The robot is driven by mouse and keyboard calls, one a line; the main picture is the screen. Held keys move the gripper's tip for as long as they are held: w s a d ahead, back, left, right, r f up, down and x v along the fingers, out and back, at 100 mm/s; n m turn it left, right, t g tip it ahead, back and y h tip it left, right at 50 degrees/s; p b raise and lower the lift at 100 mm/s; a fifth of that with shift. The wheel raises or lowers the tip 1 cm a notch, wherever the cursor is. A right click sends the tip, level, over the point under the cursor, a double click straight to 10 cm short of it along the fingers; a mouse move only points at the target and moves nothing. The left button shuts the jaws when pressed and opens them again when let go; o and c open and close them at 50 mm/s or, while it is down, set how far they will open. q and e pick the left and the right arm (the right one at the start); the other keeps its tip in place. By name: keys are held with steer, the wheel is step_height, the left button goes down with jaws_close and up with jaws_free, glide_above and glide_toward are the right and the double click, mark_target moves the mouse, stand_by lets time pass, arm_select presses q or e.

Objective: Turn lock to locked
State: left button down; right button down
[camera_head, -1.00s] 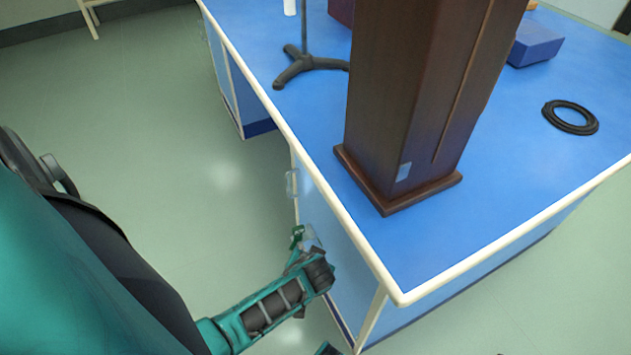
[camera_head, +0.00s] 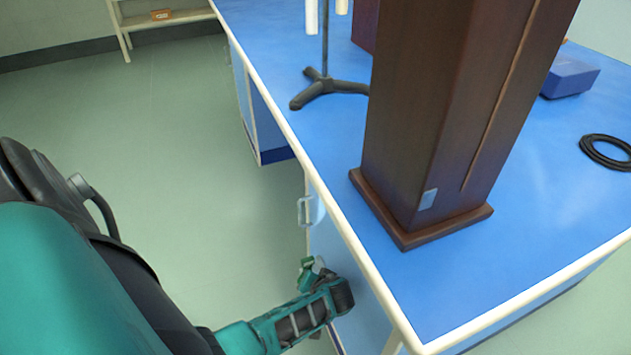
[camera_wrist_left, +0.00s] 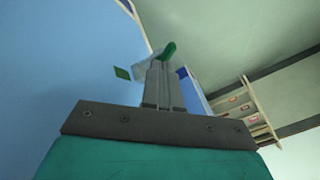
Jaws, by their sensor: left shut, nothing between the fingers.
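The lock looks like a pale fitting with a green lever (camera_wrist_left: 168,51) on the blue cabinet side, in the left wrist view; a small green square (camera_wrist_left: 122,72) is beside it. In the head view, a green piece (camera_head: 306,267) next to a pale one is probably the same fitting. My left gripper (camera_wrist_left: 161,64) is shut and empty, its fingertips at the lever. I cannot tell whether they touch it, and they partly hide the fitting. In the head view, the dark wrist hides the fingers. My right gripper is in neither view.
A clear handle (camera_head: 304,211) stands out from the cabinet side. On the blue benchtop (camera_head: 300,150) are a tall brown wooden column (camera_head: 450,100), a black stand base (camera_head: 325,90), a blue box (camera_head: 570,77) and a black coil (camera_head: 605,155). The floor at left is open.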

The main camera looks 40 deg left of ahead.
arm_select(q)
steer(key=shift+b+x, duration=1.05)
steer(key=shift+x, duration=1.4)
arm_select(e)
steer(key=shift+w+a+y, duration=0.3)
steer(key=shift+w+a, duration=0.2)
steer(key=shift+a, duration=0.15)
arm_select(q)
steer(key=shift+a, duration=0.1)
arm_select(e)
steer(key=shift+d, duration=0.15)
arm_select(q)
steer(key=shift+s+m+p, duration=0.15)
steer(key=shift+m+p, duration=0.15)
steer(key=shift+p, duration=0.05)
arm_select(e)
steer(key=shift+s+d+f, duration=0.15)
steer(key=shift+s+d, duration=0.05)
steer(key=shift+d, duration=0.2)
